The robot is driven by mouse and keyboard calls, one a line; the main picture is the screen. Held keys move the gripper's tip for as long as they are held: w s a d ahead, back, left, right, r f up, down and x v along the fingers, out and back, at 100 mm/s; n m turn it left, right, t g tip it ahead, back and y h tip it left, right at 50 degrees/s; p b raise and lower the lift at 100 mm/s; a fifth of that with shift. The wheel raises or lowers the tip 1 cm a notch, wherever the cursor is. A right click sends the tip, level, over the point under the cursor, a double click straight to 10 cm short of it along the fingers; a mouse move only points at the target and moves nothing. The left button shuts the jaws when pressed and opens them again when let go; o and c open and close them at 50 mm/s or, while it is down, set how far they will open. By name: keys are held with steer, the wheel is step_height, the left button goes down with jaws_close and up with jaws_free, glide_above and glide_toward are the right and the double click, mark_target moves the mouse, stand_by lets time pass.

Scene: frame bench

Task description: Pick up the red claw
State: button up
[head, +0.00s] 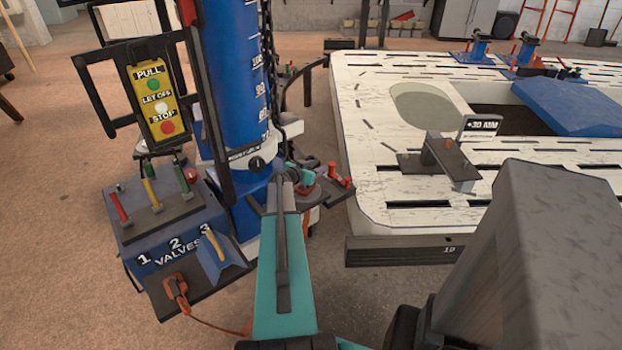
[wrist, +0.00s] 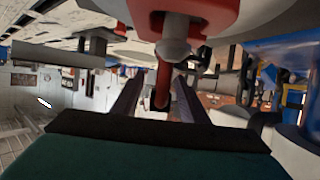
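My gripper (wrist: 157,98) is open in the wrist view, its two dark fingers apart. A red part with a grey rounded knob, likely the red claw (wrist: 222,12), fills the top middle of that view, close in front of the fingers. A dark red stem (wrist: 163,88) shows in the gap between the fingers; I cannot tell whether they touch it. In the head view, a small red piece (head: 307,193) shows near the end of my teal arm, beside the blue column, partly hidden by the arm. The fingertips are hard to make out there.
A dark tray with red pegs (head: 336,175) is just right of the arm's end. The blue column (head: 233,70) stands behind, the valve box (head: 172,232) at left. The white slotted bench (head: 385,190) is at right. An orange hand piece with a cable (head: 177,291) sits low left.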

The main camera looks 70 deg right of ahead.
jaws_close()
steer(key=shift+r, duration=0.1)
stand_by(0.3)
steer(key=shift+r+b, duration=0.55)
steer(key=shift+r, duration=4.4)
